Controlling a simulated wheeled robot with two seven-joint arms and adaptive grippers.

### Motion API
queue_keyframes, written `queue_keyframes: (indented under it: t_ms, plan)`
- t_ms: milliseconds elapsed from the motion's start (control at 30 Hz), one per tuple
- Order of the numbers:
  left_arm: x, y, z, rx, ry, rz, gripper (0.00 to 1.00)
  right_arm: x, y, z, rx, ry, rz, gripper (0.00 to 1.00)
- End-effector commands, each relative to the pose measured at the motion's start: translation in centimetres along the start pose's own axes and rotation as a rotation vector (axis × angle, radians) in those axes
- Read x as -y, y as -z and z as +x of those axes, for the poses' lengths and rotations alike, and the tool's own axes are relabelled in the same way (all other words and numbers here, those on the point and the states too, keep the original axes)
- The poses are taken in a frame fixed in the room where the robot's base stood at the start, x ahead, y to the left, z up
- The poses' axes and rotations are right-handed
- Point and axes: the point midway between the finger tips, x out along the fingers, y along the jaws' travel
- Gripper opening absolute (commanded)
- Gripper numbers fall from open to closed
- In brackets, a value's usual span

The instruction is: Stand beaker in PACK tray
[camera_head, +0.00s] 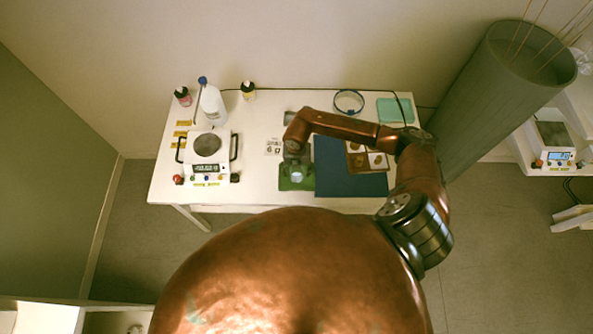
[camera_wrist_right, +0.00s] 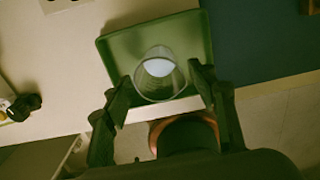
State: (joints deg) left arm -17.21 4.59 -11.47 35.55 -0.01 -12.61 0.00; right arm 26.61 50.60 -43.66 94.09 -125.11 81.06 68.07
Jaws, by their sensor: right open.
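A clear glass beaker (camera_wrist_right: 158,84) with a pale white patch inside stands in a green tray (camera_wrist_right: 112,48) in the right wrist view. My right gripper (camera_wrist_right: 160,80) is open, with one finger on each side of the beaker. Whether the fingers touch the glass I cannot tell. In the head view the beaker (camera_head: 297,175) is small, just below my right gripper (camera_head: 295,161), and the green tray (camera_head: 297,186) is at the table's front edge. I cannot read a PACK label on the tray. My left gripper is not in view.
A hotplate-like device (camera_head: 207,152), a white bottle (camera_head: 213,106) and small bottles stand left. A large grey cylinder (camera_head: 490,85) rises right of the table.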

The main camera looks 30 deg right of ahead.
Motion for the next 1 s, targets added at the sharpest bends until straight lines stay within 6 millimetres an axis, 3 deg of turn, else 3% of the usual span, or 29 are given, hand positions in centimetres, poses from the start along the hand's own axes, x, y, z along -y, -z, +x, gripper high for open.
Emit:
queue_keyframes:
  t_ms: [267,700,1000]
  plan:
    - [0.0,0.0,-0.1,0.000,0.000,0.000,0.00,0.0,-0.1,-1.0,0.002,-0.001,-0.001,0.52]
    - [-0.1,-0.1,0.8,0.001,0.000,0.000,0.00,-0.1,-0.1,-9.4,0.004,-0.002,-0.002,0.52]
    - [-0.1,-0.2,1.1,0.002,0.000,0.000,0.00,0.0,0.0,-12.2,0.000,0.000,0.000,0.52]
